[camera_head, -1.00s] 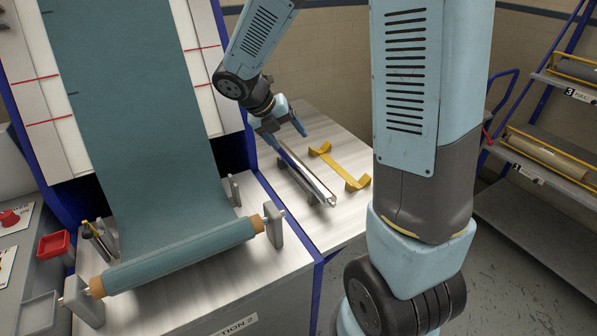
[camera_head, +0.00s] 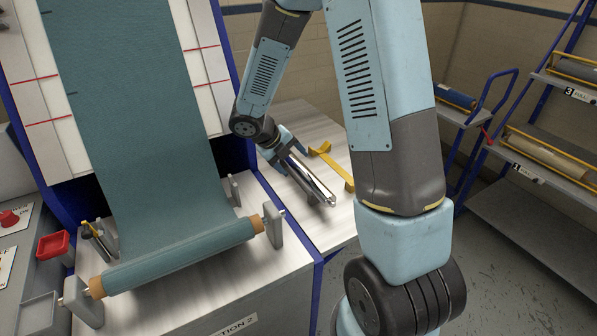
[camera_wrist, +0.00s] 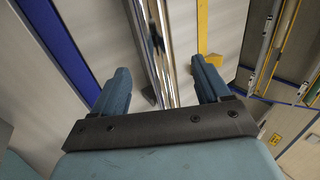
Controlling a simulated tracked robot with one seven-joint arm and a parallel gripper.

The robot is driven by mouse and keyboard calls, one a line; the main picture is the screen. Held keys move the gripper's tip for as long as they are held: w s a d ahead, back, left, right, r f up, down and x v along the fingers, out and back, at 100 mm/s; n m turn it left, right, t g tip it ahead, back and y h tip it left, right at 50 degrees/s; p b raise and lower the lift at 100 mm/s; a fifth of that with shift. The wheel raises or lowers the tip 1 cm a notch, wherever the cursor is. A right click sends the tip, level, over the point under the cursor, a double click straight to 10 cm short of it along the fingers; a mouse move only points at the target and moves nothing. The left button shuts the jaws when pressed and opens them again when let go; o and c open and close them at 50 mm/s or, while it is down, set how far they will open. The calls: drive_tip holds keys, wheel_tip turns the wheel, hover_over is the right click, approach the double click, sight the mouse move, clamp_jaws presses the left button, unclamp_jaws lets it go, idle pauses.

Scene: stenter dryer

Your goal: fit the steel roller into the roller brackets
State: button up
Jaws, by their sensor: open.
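The steel roller (camera_head: 317,183) is a shiny bar lying at a slant on the side table. My gripper (camera_head: 288,152) is open at the roller's far part. In the wrist view the roller (camera_wrist: 161,45) runs between the two open fingers (camera_wrist: 163,80), with gaps visible on both sides. Small grey brackets stand behind the fabric roll, one at the right (camera_head: 234,190) and one at the left (camera_head: 109,238); no roller shows in them, and the fabric hides the space between. Larger end brackets, such as the right one (camera_head: 275,228), hold the fabric roll.
The teal fabric roll (camera_head: 180,257) lies across the machine's front, its web (camera_head: 130,110) rising behind. A red tray (camera_head: 53,244) is at left. Shelves with rollers (camera_head: 545,150) stand at right.

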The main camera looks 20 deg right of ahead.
sight(298, 168)
drive_tip(key=shift+w+x, duration=0.1)
drive_tip(key=shift+x, duration=1.3)
drive_tip(key=shift+w+x, duration=0.15)
drive_tip(key=shift+x, duration=1.2)
drive_tip(key=shift+a, duration=0.15)
clamp_jaws()
